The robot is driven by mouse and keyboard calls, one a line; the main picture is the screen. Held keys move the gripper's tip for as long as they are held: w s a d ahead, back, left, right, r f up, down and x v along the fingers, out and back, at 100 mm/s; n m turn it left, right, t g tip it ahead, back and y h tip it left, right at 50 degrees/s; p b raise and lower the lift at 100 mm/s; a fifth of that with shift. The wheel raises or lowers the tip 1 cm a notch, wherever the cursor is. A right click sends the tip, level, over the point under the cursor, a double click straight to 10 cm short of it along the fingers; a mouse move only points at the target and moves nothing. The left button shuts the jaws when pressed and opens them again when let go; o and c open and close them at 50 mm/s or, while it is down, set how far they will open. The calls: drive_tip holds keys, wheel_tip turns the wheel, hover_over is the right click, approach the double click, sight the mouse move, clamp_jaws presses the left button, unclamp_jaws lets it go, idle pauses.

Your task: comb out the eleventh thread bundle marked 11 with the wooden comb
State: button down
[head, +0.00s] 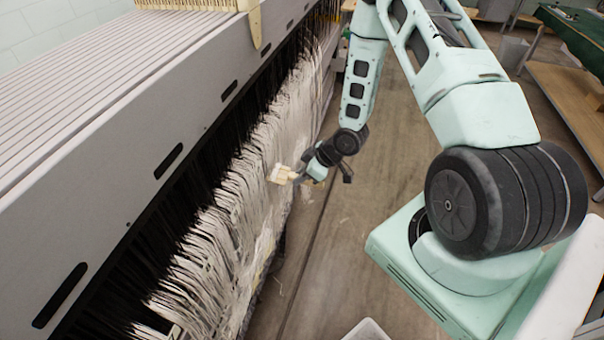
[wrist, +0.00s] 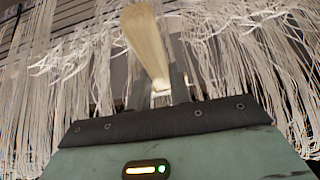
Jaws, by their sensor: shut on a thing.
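White thread bundles (head: 225,215) hang in a long row along the side of the grey machine. They also hang across the wrist view (wrist: 240,60), to both sides of the comb. I cannot make out a mark 11 on any bundle. My gripper (head: 298,177) is shut on the pale wooden comb (head: 281,174), which is at the outer face of the threads, about midway along the row. In the wrist view the comb (wrist: 147,42) points up and away from my gripper. Its teeth are not clear, and I cannot tell whether they touch the threads.
The grey machine frame (head: 110,140) with dark slots runs along the left above the threads. A cream part (head: 254,25) hangs at its top. A white bin (head: 366,330) stands at the bottom, and a wooden table (head: 570,95) is at right.

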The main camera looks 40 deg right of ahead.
wheel_tip(320, 180, down, 16)
drive_tip(key=b, duration=1.1)
drive_tip(key=shift+w+a+b, duration=0.2)
drive_tip(key=shift+w+b, duration=0.05)
drive_tip(key=shift+b, duration=0.1)
drive_tip(key=shift+s+f, duration=0.1)
idle(0.3)
drive_tip(key=shift+s+d, duration=1.25)
drive_tip(key=shift+s, duration=0.3)
drive_tip(key=shift+s+d+p, duration=0.3)
drive_tip(key=shift+s+d, duration=0.65)
drive_tip(key=shift+s, duration=0.25)
drive_tip(key=shift+s+d+p, duration=0.25)
drive_tip(key=shift+s+d, duration=0.65)
drive_tip(key=shift+s, duration=0.25)
drive_tip(key=shift+a, duration=0.1)
